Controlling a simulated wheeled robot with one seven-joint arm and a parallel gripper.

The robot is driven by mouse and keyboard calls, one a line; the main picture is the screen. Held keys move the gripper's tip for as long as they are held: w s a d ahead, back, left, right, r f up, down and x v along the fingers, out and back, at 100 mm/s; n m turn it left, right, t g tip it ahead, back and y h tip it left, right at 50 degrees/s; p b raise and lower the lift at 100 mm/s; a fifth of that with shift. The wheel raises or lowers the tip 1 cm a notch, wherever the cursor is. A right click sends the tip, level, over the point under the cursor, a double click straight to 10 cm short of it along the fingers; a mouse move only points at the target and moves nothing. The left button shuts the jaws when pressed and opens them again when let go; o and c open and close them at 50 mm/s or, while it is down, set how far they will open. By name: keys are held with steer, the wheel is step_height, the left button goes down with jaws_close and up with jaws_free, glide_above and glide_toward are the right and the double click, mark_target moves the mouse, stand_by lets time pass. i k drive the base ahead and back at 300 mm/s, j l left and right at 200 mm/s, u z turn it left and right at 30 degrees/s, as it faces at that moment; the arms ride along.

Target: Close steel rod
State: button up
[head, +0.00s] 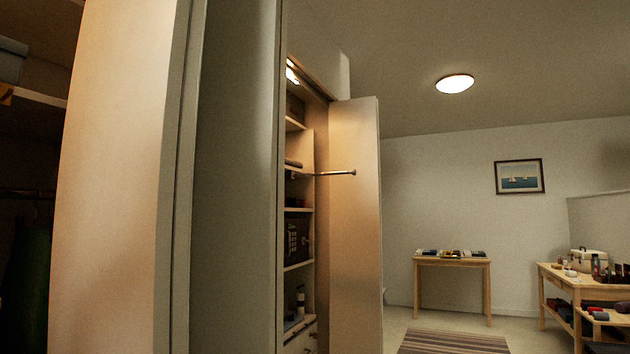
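A thin steel rod (335,173) with a rounded end sticks out to the right, roughly level, at mid-height of a tall open cabinet. Its left end is near the shelf edge, and its length crosses in front of the inner face of the open cabinet door (355,240). I cannot tell exactly where its left end is fixed. The cabinet's shelves (297,210) hold dark items, a basket (296,240) and bottles. My gripper is not in view.
A large pale panel (110,180) and a grey-green panel (235,180) stand close on the left. Beyond the door are a small wooden table (452,262), a striped rug (453,342) and a wooden bench with several items (560,279). Some floor between them is clear.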

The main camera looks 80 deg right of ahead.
mark_target(353, 172)
steer(key=k+l, duration=0.25)
steer(key=l, duration=0.2)
steer(key=k+l, duration=0.3)
steer(key=l, duration=0.15)
steer(key=k+l, duration=0.25)
steer(key=l, duration=0.15)
steer(key=k+l+z, duration=0.1)
steer(key=k+l, duration=0.2)
steer(key=l, duration=0.15)
